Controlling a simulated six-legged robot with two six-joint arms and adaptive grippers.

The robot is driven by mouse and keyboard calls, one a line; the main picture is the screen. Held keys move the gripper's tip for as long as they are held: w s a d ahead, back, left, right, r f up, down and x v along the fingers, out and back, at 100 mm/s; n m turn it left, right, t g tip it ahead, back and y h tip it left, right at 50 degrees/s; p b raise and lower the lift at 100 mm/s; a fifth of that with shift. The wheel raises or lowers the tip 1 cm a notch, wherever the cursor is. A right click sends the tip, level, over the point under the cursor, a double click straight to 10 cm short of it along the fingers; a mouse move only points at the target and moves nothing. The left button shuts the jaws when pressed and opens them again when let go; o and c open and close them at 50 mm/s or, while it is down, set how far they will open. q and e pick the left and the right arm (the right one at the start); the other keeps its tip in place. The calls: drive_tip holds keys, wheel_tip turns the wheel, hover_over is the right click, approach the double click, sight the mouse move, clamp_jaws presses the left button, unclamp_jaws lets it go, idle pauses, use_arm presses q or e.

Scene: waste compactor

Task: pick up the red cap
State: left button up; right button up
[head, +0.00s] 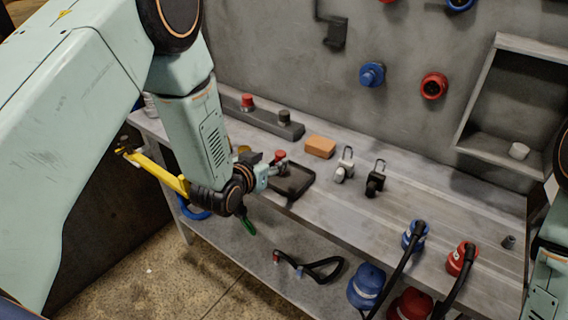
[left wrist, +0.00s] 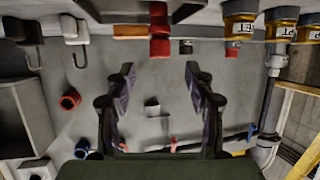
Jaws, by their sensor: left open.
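A red cap (head: 280,155) is at the tray's far left end on the workbench, right by my left gripper (head: 275,168). In the left wrist view, which looks upside down, the red cap (left wrist: 159,30) appears at top centre, ahead of the gap between the open fingers (left wrist: 159,70). The fingers are apart with nothing between them. The left gripper partly hides the cap in the head view. A second red cap (head: 247,102) sits on the grey block at the back. My right gripper is not in view.
The black tray (head: 297,186) lies beside the gripper. An orange block (head: 320,147), a white padlock (head: 345,164) and a black padlock (head: 375,178) stand to the right. The grey block (head: 266,122) carries a dark cap (head: 284,117). The wall rises behind; the right-hand benchtop has free room.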

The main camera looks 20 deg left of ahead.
sight(279, 154)
use_arm(q)
drive_tip(key=shift+a+x, duration=0.2)
drive_tip(key=shift+x, duration=3.65)
drive_tip(key=shift+d+r, duration=0.1)
drive_tip(key=shift+d, duration=0.15)
drive_tip(key=shift+s, duration=0.1)
drive_tip(key=shift+r, duration=0.1)
drive_tip(key=shift+c, duration=0.5)
drive_tip(key=c, duration=0.6)
clamp_jaws()
